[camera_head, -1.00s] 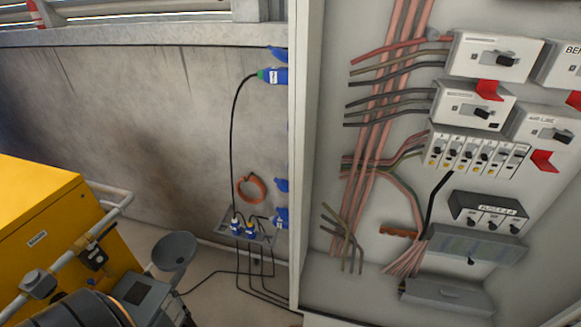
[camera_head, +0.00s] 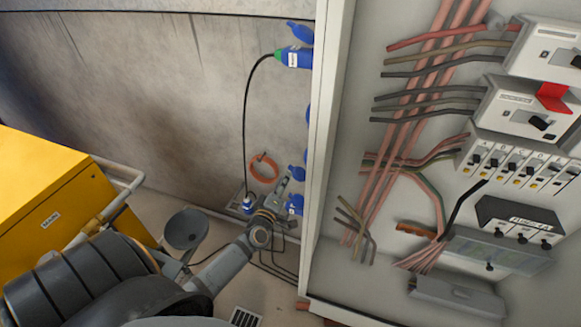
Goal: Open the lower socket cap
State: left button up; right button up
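Blue sockets line the cabinet's left outer side. The lower socket (camera_head: 295,205) shows in the head view close to the cabinet edge, with a blue cap (camera_head: 297,173) just above it. Both are partly hidden by the cabinet edge, and I cannot tell how far the cap is open. My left gripper (camera_head: 280,194) is just left of the lower socket, at the end of my outstretched arm. Whether it touches the socket is unclear, and its fingers are too small to read. My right gripper is not in view.
An upper socket holds a blue plug (camera_head: 293,58) with a black cable. An orange ring (camera_head: 263,167) hangs on the wall. The open electrical cabinet (camera_head: 400,265) fills the right, with switches and wires. A yellow box (camera_head: 45,195) stands left. Cables hang below my gripper.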

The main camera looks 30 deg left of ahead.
aim_at(291, 167)
pick_arm(q)
jog(key=x, duration=0.6)
jog(key=shift+w+f+b, duration=0.2)
jog(key=shift+w+b, duration=0.15)
jog(key=shift+w+a+r, duration=0.1)
jog(key=shift+w, duration=0.2)
grip_shut()
